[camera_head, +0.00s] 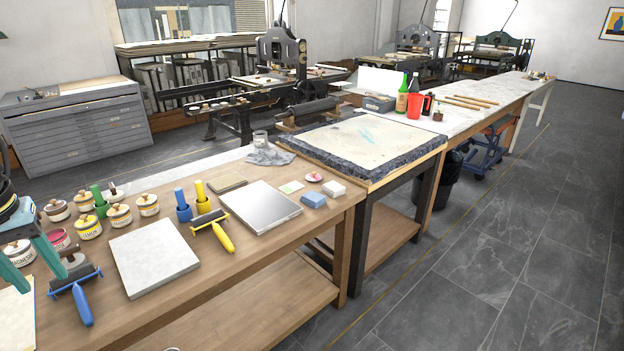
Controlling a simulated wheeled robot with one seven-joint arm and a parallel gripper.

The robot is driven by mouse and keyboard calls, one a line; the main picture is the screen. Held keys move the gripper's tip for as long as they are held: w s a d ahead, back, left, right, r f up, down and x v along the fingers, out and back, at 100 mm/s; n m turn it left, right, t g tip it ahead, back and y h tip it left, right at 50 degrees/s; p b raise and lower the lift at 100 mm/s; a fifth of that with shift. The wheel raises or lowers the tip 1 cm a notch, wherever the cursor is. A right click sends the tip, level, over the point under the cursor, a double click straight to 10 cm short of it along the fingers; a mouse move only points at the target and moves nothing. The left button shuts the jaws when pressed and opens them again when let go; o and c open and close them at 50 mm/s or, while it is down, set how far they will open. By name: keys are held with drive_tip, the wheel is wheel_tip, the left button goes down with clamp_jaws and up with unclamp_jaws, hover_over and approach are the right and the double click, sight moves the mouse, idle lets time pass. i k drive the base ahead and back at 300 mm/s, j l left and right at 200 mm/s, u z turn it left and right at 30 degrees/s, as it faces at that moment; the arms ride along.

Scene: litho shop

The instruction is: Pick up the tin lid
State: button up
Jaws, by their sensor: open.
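My gripper (42,280) is at the left edge, with two teal fingers apart above the near left of the wooden workbench (215,262). Nothing shows between them. Several labelled ink tins (88,228) stand around and beyond it, most with brownish tops. One tin (60,238) beside the fingers shows magenta inside and seems uncovered. A small round pink piece with a pale rim (314,177) lies flat near the bench's far right end, well away from my gripper. It may be the tin lid, but I cannot tell for certain. My gripper hides part of the bench and tins.
A blue-handled roller (82,305) lies close to my gripper. A pale stone slab (154,256), a yellow-handled roller (222,236) and a metal plate (260,208) lie farther right. Blue (313,200) and white (334,188) blocks sit near the pink piece. Green, blue and yellow upright pieces stand behind.

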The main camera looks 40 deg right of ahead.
sight(313, 177)
drive_tip(key=l+u, duration=0.1)
drive_tip(key=l, duration=0.4)
drive_tip(key=l+u, duration=0.1)
drive_tip(key=l, duration=0.4)
drive_tip(key=l+u, duration=0.1)
drive_tip(key=l, duration=0.4)
drive_tip(key=l+u, duration=0.1)
drive_tip(key=l, duration=0.4)
drive_tip(key=k+l+u, duration=0.1)
drive_tip(key=l, duration=0.4)
drive_tip(key=k+l+u, duration=0.1)
drive_tip(key=l, duration=0.4)
drive_tip(key=k+l+u, duration=0.15)
drive_tip(key=l, duration=0.35)
drive_tip(key=l+u, duration=0.1)
drive_tip(key=l, duration=0.35)
drive_tip(key=k, duration=0.05)
